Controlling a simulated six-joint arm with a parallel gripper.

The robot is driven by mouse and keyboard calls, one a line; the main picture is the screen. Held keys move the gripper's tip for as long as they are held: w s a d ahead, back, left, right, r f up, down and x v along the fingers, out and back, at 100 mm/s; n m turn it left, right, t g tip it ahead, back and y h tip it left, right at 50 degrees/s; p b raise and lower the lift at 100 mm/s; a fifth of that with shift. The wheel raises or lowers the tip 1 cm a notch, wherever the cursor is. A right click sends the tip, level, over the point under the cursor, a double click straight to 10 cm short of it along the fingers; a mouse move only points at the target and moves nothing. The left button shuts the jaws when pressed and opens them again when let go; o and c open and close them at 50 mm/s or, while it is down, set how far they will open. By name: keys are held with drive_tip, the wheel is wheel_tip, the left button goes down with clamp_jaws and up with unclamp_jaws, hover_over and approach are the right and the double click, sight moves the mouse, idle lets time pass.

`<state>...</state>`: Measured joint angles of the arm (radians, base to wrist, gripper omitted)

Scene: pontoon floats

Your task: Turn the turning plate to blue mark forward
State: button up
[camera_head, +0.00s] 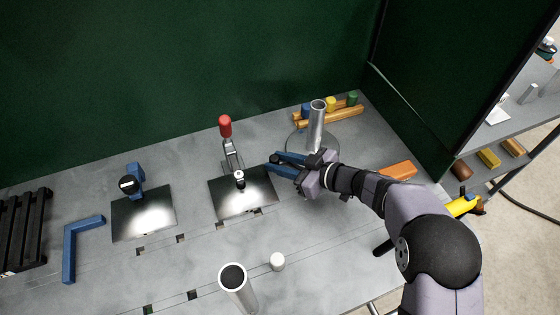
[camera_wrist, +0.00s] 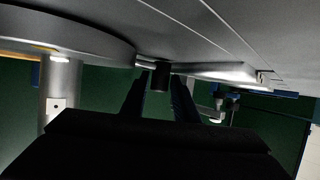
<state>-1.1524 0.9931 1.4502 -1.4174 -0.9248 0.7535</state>
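The turning plate (camera_head: 297,141) is a round grey disc at the back right of the bench, with a steel tube (camera_head: 317,122) rising from it. In the wrist view the disc's rim (camera_wrist: 90,40) fills the upper left, and the tube (camera_wrist: 62,95) shows below it. My gripper (camera_head: 273,164) is low at the plate's front left, with its blue fingers pointing left. In the wrist view the fingers (camera_wrist: 161,82) are apart, with a dark knob (camera_wrist: 161,76) between their tips beside the rim. I cannot tell whether they touch it. I cannot make out a blue mark on the plate.
A red-handled toggle clamp (camera_head: 226,135) and a shiny sheet (camera_head: 232,203) are left of my gripper. Blue, yellow (camera_head: 330,103) and green (camera_head: 352,98) pegs stand behind the plate by wooden bars (camera_head: 335,118). An orange block (camera_head: 398,170) lies right. A tube (camera_head: 238,290) stands in front.

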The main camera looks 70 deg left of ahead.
clamp_jaws()
drive_tip(key=shift+w+d+r+n+g+h+p, duration=0.2)
drive_tip(key=shift+w+d+n+g+h+p, duration=0.1)
drive_tip(key=shift+d+n+g+h+p, duration=0.25)
drive_tip(key=shift+w+d+f+n+g+h+b, duration=0.15)
drive_tip(key=shift+w+d+n+g+h, duration=0.1)
drive_tip(key=shift+d+n+g+h, duration=0.3)
drive_tip(key=shift+w+d+f+n+g+h+b, duration=0.1)
drive_tip(key=shift+w+d+n+g+h+b, duration=0.1)
drive_tip(key=shift+d+n+g+h, duration=0.3)
drive_tip(key=shift+w+d+r+n+h+b, duration=0.1)
drive_tip(key=shift+w+d+n+h+b, duration=0.35)
drive_tip(key=shift+n, duration=0.35)
drive_tip(key=shift+o, duration=0.9)
unclamp_jaws()
drive_tip(key=shift+s+d, duration=0.1)
